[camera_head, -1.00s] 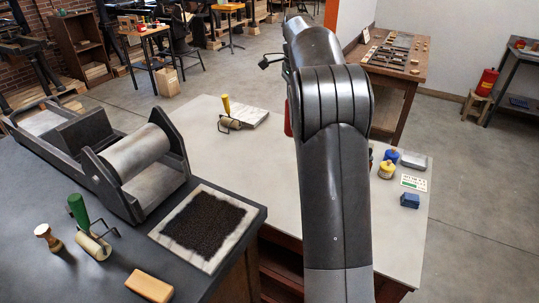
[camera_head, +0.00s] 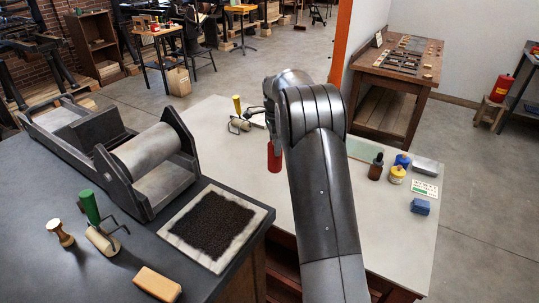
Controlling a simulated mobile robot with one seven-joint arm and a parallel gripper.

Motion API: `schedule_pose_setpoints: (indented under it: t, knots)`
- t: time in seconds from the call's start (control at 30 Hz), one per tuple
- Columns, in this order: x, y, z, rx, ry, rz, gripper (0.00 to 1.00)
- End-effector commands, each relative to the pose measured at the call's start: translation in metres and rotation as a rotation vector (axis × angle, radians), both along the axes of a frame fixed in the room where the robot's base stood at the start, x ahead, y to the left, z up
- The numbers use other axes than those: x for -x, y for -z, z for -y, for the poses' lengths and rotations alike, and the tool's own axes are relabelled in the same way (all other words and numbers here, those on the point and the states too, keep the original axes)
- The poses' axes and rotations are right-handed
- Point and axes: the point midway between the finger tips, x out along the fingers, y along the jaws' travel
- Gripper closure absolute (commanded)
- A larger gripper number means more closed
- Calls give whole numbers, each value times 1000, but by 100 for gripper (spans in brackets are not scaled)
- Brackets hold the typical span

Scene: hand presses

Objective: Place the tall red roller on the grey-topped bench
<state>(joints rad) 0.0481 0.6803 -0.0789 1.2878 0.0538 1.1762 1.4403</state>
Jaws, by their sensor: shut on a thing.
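The tall red roller (camera_head: 274,157) hangs upright below my gripper (camera_head: 271,137), in front of the pale grey-topped bench (camera_head: 240,180) as seen from the head. My gripper is shut on its upper part; my own arm hides much of the gripper and the fingers are small in view. I cannot tell how far the roller's lower end is from the bench top.
On the pale bench stand a yellow-handled roller (camera_head: 238,117), a dark bottle (camera_head: 376,166), a yellow jar (camera_head: 397,174), a blue jar (camera_head: 402,160) and a blue block (camera_head: 420,207). The dark bench (camera_head: 50,180) holds a press (camera_head: 150,155) and a green-handled roller (camera_head: 97,228). The pale top's middle is clear.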

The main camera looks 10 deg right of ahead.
Motion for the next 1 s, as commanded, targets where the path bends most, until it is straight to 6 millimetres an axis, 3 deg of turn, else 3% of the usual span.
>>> schedule_pose_setpoints:
  t: [0.2, 0.37, 0.6, 0.93, 0.97, 1.0]
  knots:
    - [-13, 13, -18, 0, 0, 2, 100]
    - [-14, 23, -19, 0, 2, 1, 100]
    - [-14, 53, -19, 0, 1, 1, 100]
    - [-14, 56, -19, 0, 1, 2, 100]
    - [-13, 57, -19, 0, 1, 0, 51]
    - [-13, 57, -19, 0, 1, 0, 48]
